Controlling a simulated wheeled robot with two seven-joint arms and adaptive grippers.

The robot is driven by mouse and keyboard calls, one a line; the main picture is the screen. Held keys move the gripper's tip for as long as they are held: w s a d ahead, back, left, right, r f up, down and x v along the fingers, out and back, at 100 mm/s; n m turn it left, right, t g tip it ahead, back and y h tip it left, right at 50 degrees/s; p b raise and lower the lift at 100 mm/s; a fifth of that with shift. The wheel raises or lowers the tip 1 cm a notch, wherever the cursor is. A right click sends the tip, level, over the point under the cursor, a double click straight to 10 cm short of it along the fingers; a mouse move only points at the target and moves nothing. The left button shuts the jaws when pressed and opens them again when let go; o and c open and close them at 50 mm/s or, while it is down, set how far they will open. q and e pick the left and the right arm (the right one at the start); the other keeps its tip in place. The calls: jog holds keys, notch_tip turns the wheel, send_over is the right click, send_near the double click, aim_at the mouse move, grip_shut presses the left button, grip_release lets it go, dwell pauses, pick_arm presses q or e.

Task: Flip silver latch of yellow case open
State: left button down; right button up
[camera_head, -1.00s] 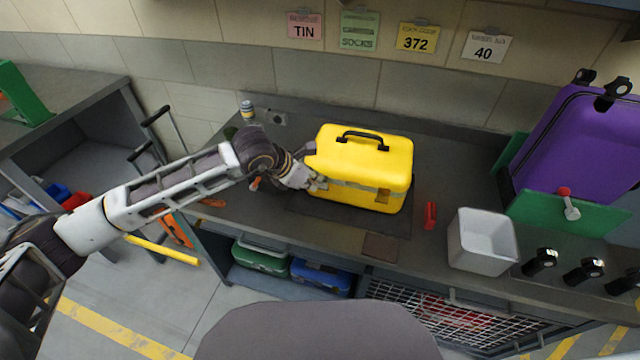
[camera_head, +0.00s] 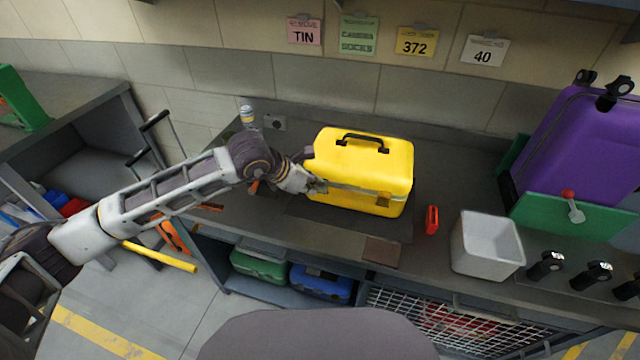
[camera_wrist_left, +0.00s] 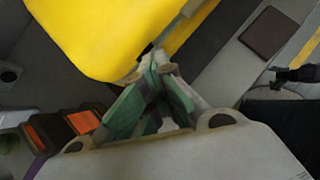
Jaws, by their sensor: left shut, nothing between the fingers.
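The yellow case (camera_head: 362,165) stands upright on the dark workbench with its lid down and a black handle (camera_head: 363,141) on top. A silver latch (camera_head: 384,198) shows on its front right. The front left part of the case is hidden by my left gripper (camera_head: 321,187), which is shut and empty with its tips at the case's front left corner. In the left wrist view the gripper's green-padded fingers (camera_wrist_left: 154,82) meet at the lower edge of the yellow case (camera_wrist_left: 95,35). I cannot tell whether they touch it. My right gripper is not in view.
A red object (camera_head: 432,219) and a white bin (camera_head: 486,243) stand right of the case. A purple case (camera_head: 580,150) sits at the far right. A brown square (camera_head: 381,251) lies near the bench's front edge. Wall labels hang behind.

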pick_arm(q)
jog(key=a+f, duration=0.1)
jog(key=s+a+f, duration=0.1)
jog(key=shift+a+f+y, duration=0.2)
jog(key=shift+f+y, duration=0.1)
jog(key=shift+f, duration=0.1)
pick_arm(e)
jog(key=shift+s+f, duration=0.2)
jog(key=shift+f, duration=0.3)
pick_arm(q)
jog(key=shift+a+r, duration=0.1)
jog(key=shift+r, duration=0.1)
jog(key=v, duration=0.8)
jog(key=shift+d+g, duration=0.25)
jog(key=shift+g, duration=0.05)
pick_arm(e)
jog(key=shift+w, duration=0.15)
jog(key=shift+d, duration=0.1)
